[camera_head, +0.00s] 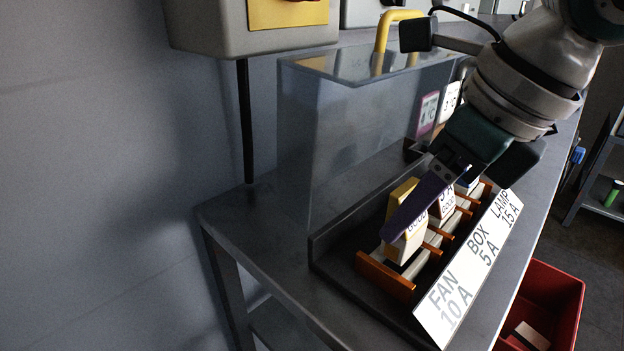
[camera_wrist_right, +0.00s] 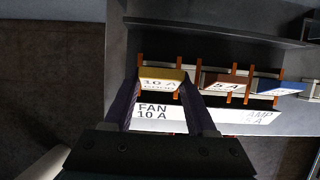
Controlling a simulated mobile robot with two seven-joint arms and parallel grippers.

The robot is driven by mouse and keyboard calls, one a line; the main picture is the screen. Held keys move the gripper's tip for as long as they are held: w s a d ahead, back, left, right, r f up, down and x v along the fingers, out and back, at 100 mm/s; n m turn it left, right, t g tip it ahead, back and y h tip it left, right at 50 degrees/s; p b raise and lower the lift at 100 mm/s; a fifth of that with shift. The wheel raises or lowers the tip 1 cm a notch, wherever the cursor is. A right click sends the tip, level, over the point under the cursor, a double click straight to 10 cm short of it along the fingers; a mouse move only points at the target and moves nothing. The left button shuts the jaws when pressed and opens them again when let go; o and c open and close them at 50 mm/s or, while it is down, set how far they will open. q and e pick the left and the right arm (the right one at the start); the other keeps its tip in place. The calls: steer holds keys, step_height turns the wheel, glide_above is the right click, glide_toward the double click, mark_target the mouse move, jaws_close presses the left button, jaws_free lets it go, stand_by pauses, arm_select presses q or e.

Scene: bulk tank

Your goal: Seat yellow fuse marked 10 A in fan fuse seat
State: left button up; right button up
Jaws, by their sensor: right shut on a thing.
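The yellow fuse (camera_head: 402,194) marked 10 A is held by my right gripper (camera_head: 393,232) at the fan fuse seat (camera_head: 385,276), the nearest seat in the rack. In the right wrist view the fuse (camera_wrist_right: 162,79) lies between both purple fingers (camera_wrist_right: 163,88), above the FAN 10 A label (camera_wrist_right: 152,112) and between orange posts. Its pale lower part shows near the seat in the head view, but the contacts are hidden, so I cannot tell how deep it sits. My left gripper is not in view.
A brown 5 A fuse (camera_wrist_right: 226,82) and a blue fuse (camera_wrist_right: 281,87) stand in the neighbouring seats. A clear cover (camera_head: 340,130) with a yellow handle (camera_head: 384,45) stands behind the rack. A red bin (camera_head: 552,300) is below the bench at right.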

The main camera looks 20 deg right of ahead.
mark_target(417, 224)
steer(key=shift+f, duration=1.45)
steer(key=shift+f+b, duration=0.2)
steer(key=shift+b, duration=0.2)
steer(key=o, duration=1.4)
steer(key=shift+c, duration=0.2)
steer(key=shift+r, duration=0.15)
steer(key=shift+r+p, duration=0.3)
steer(key=p+v, duration=0.2)
steer(key=v, duration=0.9)
steer(key=shift+s+r, duration=0.2)
steer(key=shift+r, duration=0.1)
